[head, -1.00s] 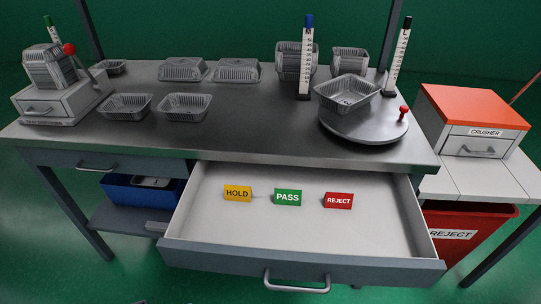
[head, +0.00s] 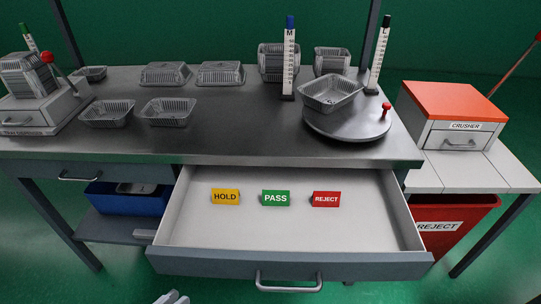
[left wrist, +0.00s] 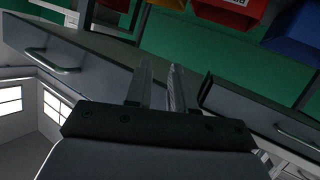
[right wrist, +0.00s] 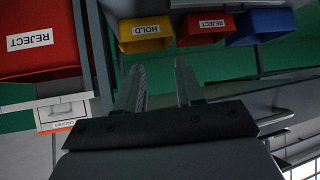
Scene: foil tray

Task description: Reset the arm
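My left gripper (head: 172,297) just shows at the bottom edge of the head view, in front of the open drawer (head: 290,264) and clear of it. In the left wrist view its two fingers (left wrist: 160,82) stand apart with nothing between them. My right gripper is out of the head view. In the right wrist view its fingers (right wrist: 160,78) are apart and empty. The drawer holds a yellow HOLD sign (head: 225,197), a green PASS sign (head: 276,198) and a red REJECT sign (head: 326,199). A foil tray (head: 331,92) rests on the round turntable (head: 348,126).
Several other foil trays stand on the steel bench (head: 235,134). The orange-topped crusher (head: 452,116) is at the right, above a red REJECT bin (head: 452,227). A blue bin (head: 128,198) sits on the lower shelf. The drawer sticks out from the bench front.

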